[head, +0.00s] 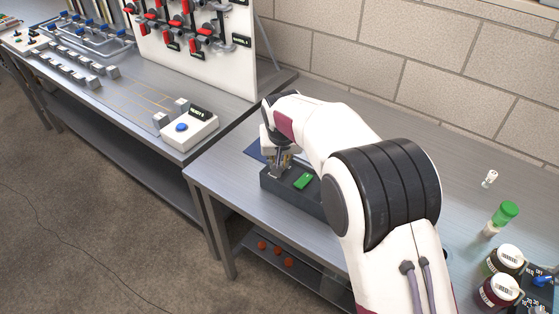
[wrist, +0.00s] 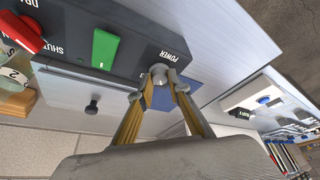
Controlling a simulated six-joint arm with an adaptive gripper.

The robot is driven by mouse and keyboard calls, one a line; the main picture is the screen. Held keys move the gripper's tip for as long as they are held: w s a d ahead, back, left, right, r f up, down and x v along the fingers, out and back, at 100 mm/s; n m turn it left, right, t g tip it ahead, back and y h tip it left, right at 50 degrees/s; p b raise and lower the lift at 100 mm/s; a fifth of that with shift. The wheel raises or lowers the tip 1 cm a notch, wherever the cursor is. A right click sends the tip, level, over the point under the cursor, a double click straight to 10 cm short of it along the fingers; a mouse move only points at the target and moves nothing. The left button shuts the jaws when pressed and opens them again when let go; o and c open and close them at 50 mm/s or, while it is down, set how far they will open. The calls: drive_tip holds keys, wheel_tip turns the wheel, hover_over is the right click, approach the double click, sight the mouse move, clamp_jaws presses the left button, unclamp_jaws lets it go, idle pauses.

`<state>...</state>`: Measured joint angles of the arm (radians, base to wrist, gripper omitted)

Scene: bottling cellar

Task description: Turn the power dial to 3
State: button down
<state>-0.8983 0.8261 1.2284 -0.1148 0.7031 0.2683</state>
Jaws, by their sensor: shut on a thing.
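The power dial (wrist: 159,70) is a small grey knob on the dark control box (head: 317,199), under the label POWER in the wrist view. My gripper (wrist: 159,82) is shut on the dial, one fingertip at each side. A mark that looks like a 3 shows just left of the dial; the rest of the scale is hidden by the fingers. In the head view my gripper (head: 279,166) is at the left end of the box, and the dial cannot be made out there.
A green rocker (wrist: 105,49) and a red knob (wrist: 20,32) share the box with the dial. A white box with a blue button (head: 190,130) stands on the neighbouring bench. Jars (head: 499,292) and a green-capped bottle (head: 505,214) stand at right.

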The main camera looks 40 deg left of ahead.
drive_tip(key=shift+s+a+m+t+h, duration=0.15)
drive_tip(key=shift+m+h, duration=0.45)
drive_tip(key=shift+m, duration=0.95)
drive_tip(key=shift+a+m+t+h, duration=0.1)
drive_tip(key=shift+m+t+h, duration=0.35)
drive_tip(key=shift+m, duration=1.1)
drive_tip(key=c, duration=1.9)
unclamp_jaws()
drive_tip(key=shift+r, duration=0.1)
